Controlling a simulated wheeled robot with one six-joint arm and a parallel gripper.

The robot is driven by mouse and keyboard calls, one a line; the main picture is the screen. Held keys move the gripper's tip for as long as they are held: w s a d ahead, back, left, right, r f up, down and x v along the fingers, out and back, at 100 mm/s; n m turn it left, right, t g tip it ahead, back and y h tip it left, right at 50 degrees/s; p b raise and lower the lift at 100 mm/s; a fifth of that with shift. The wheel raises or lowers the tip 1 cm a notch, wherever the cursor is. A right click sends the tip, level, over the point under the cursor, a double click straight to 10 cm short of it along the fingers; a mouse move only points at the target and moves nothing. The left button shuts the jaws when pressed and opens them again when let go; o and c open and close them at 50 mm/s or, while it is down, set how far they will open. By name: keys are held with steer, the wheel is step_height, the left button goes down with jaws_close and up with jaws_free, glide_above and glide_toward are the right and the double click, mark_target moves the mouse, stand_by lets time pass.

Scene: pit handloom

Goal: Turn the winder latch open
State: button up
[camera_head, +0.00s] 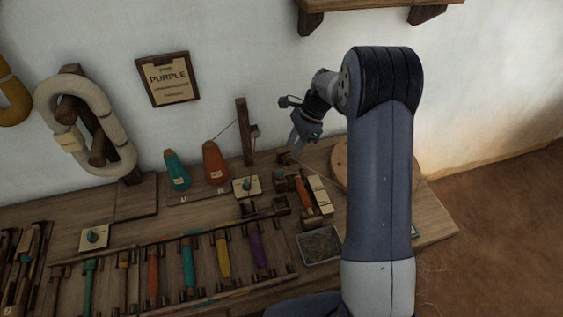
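My gripper (296,145) hangs at the end of my arm, above the back right part of the wooden bench, pointing down. It is small and dark here, and I cannot tell how far its fingers are apart. Just below it is what looks like the winder (282,181), with dark wooden blocks and an orange bobbin (303,194) beside a pale plate (320,194). The gripper seems above the winder's back end; contact cannot be told. I cannot make out the winder latch for certain. My arm hides part of the bench to the right.
Left of the winder stand a wooden post (243,132), an orange yarn cone (214,164) and a teal cone (177,170). A knob plate (246,187) lies in front. A rack (166,238) of coloured bobbins fills the bench front. A grey tray (321,246) sits right.

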mark_target(280, 171)
steer(key=x, duration=1)
steer(key=shift+s+a+f, duration=0.1)
steer(key=shift+f, duration=0.2)
steer(key=shift+c, duration=0.3)
jaws_close()
